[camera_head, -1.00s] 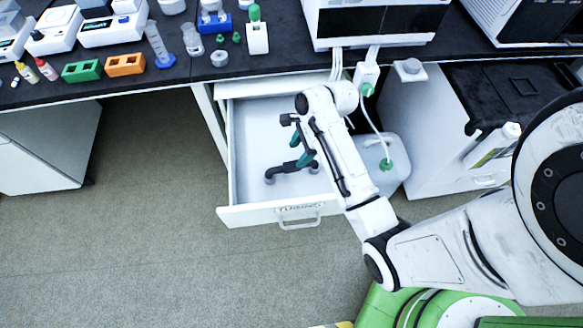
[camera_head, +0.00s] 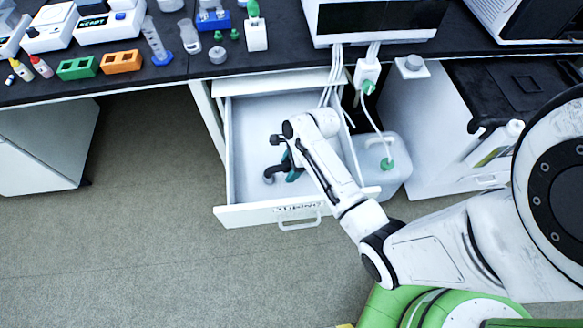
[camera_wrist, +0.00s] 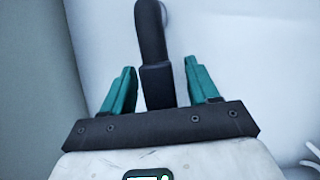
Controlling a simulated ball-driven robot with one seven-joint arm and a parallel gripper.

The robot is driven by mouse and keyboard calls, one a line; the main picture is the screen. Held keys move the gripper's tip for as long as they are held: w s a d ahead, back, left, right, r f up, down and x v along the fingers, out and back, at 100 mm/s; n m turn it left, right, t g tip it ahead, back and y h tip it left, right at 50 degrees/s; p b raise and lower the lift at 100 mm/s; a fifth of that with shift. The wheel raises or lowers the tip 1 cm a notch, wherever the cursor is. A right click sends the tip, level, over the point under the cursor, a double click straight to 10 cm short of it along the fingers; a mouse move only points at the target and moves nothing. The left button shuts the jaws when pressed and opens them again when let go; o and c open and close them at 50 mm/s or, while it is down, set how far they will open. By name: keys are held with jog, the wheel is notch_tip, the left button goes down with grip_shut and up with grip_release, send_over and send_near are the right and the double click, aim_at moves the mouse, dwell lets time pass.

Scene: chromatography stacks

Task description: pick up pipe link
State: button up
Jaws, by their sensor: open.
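The pipe link (camera_head: 271,172) is a dark grey, bent tube in the open white drawer (camera_head: 243,150). In the wrist view the pipe link (camera_wrist: 151,45) runs down from the top, and its wider near end lies between the fingers. My gripper (camera_head: 289,168) is over the drawer, pointing down into it, and partly hidden by my arm in the head view. In the wrist view my gripper (camera_wrist: 160,82) has its two teal fingers apart, one on each side of the pipe link. Gaps show on both sides of it.
The drawer front with its handle (camera_head: 299,224) faces the open floor. A translucent jug (camera_head: 386,172) with a green cap and tubing stands right of the drawer. The black bench top (camera_head: 180,70) above holds racks, bottles and instruments. White tubes hang at the drawer's back.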

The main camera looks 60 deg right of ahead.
jog(key=shift+f, duration=0.1)
grip_shut()
dwell(0.5)
